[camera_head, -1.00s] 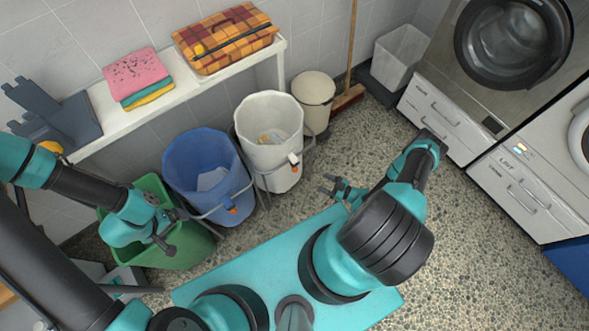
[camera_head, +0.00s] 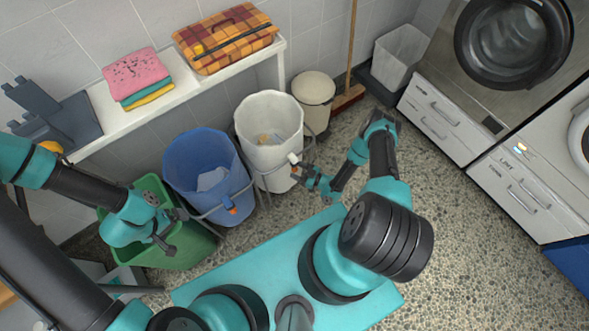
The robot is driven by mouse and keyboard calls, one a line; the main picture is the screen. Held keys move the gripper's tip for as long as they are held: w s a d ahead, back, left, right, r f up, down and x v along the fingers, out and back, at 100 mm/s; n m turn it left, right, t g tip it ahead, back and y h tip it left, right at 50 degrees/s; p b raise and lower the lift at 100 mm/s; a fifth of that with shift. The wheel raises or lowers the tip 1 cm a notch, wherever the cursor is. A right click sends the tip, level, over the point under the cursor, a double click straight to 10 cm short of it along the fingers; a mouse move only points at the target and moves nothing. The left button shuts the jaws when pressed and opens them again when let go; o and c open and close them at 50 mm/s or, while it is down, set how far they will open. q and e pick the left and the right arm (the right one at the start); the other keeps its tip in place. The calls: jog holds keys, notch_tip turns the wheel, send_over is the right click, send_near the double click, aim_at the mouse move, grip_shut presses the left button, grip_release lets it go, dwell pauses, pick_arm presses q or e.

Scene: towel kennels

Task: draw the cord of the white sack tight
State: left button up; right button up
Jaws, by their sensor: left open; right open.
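The white sack (camera_head: 268,122) hangs open-mouthed in a metal frame, with some cloth visible inside it. Its cord end shows as a white toggle with an orange-red part (camera_head: 294,159) on the sack's front right side. My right gripper (camera_head: 302,172) is open, close beside the toggle at the sack's right side; I cannot tell whether it touches. My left gripper (camera_head: 172,232) is open over the green bin's right edge, away from the white sack.
A blue sack (camera_head: 205,160) with an orange toggle stands left of the white one, and a green bin (camera_head: 165,250) further left. A cream bin (camera_head: 314,90) stands behind right. A shelf (camera_head: 150,112) holds folded towels and a plaid basket. Floor at right is clear.

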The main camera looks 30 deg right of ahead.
jog(key=shift+x, duration=0.85)
grip_shut()
